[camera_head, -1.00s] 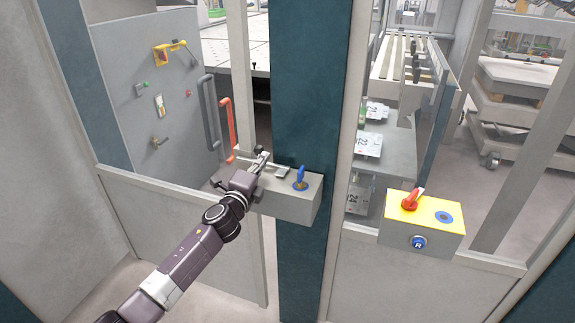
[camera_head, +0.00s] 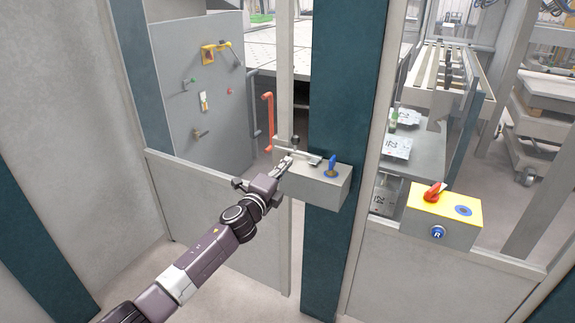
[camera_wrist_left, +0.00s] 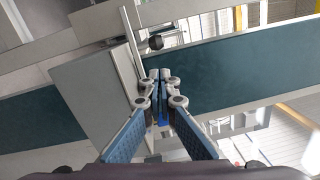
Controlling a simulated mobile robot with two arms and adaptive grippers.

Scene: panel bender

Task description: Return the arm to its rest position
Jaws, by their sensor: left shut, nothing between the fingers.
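My left arm (camera_head: 205,252) comes in from the lower left of the head view. Its left gripper (camera_head: 284,164) is shut and empty, close to the grey box with the blue key switch. In the left wrist view the gripper's fingertips (camera_wrist_left: 160,75) are together in front of the box (camera_wrist_left: 95,88). I cannot tell whether the fingers touch it. My right gripper is not in view.
The grey box (camera_head: 312,185) with a blue key (camera_head: 332,165) is fixed at a teal post (camera_head: 345,90). A yellow-topped control box (camera_head: 445,207) with a red switch (camera_head: 433,192) stands to the right. Grey fence panels (camera_head: 225,215) and an orange handle (camera_head: 268,120) are behind the arm.

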